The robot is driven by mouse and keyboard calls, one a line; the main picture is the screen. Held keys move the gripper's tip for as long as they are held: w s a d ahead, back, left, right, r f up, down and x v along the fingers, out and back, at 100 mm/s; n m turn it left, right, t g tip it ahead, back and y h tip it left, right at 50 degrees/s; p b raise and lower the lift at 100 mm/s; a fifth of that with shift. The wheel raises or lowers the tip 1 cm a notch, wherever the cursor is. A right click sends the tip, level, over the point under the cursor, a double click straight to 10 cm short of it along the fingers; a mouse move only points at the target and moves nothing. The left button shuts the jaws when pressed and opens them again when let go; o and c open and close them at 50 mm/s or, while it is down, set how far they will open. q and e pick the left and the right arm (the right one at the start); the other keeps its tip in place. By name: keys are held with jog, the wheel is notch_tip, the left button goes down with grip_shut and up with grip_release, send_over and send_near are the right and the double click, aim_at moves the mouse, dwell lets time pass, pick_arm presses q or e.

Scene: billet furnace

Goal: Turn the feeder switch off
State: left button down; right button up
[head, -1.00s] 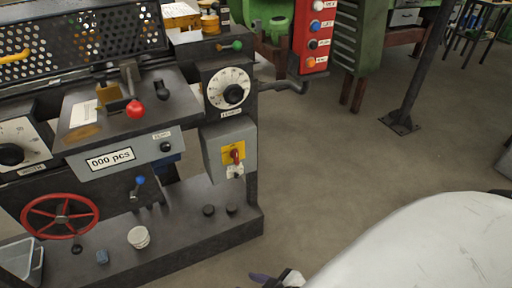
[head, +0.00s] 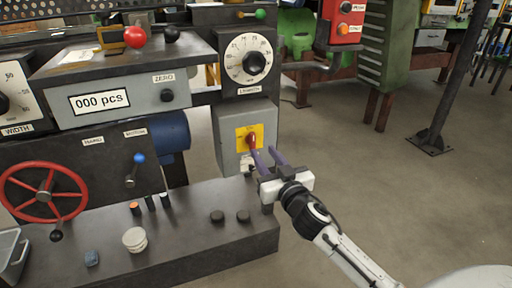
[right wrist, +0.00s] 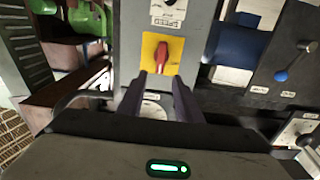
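The feeder switch is a red rotary handle (head: 252,140) on a yellow plate (head: 242,131), set on a grey box (head: 228,119) at the right end of the machine. It also shows in the right wrist view as a red handle (right wrist: 161,56) on yellow, its grip tilted a little from upright. My right gripper (head: 263,158) is just in front of the switch, pointing at it. Its two purple fingers (right wrist: 164,92) are apart with nothing between them, just short of the handle. A label below the switch is partly hidden by the fingers. My left gripper is not in view.
A length dial (head: 248,61) sits above the switch box. A red hand wheel (head: 44,193), a blue-knobbed lever (head: 139,158) and a counter reading 000 pcs (head: 100,102) are to the left. A red button box (head: 342,22) hangs at upper right.

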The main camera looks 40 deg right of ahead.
aim_at(254, 140)
jog(key=b+x, duration=0.1)
jog(key=x, duration=0.6)
jog(key=shift+w, duration=0.15)
jog(key=shift+f, duration=0.1)
grip_shut()
